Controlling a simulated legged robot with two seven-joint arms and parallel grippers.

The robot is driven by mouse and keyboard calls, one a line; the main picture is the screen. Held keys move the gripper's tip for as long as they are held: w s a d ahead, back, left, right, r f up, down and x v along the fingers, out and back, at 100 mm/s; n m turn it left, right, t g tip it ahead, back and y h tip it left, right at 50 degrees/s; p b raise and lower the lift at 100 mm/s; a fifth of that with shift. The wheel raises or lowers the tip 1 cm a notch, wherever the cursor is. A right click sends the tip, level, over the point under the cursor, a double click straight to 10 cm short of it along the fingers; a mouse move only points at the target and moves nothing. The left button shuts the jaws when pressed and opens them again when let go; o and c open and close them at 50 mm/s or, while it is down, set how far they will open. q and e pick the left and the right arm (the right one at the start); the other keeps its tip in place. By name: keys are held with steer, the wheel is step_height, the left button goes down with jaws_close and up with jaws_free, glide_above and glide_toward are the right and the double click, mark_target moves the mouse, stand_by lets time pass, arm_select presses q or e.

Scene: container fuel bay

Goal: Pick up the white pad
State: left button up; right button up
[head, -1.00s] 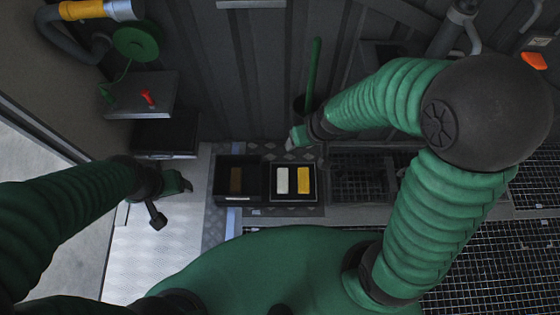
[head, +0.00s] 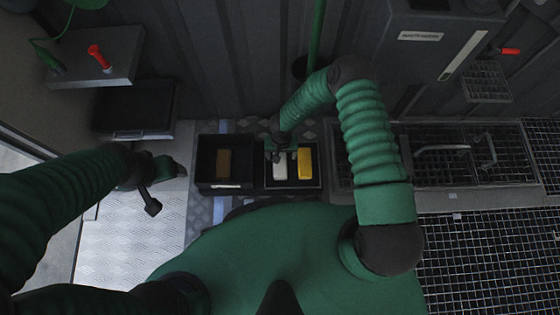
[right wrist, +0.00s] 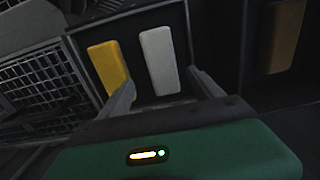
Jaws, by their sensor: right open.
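The white pad (head: 280,167) lies in a black tray (head: 292,187) beside a yellow pad (head: 305,163). In the right wrist view the white pad (right wrist: 160,60) lies left of a brown pad's tray and right of the yellow pad (right wrist: 109,66). My right gripper (head: 280,154) is open above the white pad, its fingers covering the pad's far end in the head view.
A second black tray (head: 219,187) with a brown pad (head: 223,163) stands just left. A dark box (head: 135,108) and a grey panel with a red handle (head: 99,58) are at the upper left. Metal grating (head: 480,260) covers the right. A green pole (head: 317,35) stands behind the trays.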

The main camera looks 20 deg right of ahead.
step_height(320, 180, down, 2)
steer(key=shift+f+b, duration=0.1)
steer(key=shift+b, duration=0.2)
steer(key=f+b, duration=0.4)
steer(key=f, duration=0.1)
steer(key=shift+s+a+f+b, duration=0.1)
steer(key=shift+s+a+b, duration=0.05)
steer(key=shift+a+b, duration=0.2)
steer(key=shift+r, duration=0.2)
steer(key=shift+c, duration=0.2)
steer(key=c, duration=1.4)
arm_select(q)
steer(key=x, duration=0.2)
steer(key=s+x, duration=0.1)
steer(key=x, duration=0.2)
steer(key=shift+f, duration=0.45)
arm_select(e)
steer(key=shift+o, duration=0.2)
arm_select(q)
steer(key=shift+r+p, duration=0.1)
steer(key=shift+p, duration=0.2)
arm_select(e)
steer(key=shift+r, duration=0.1)
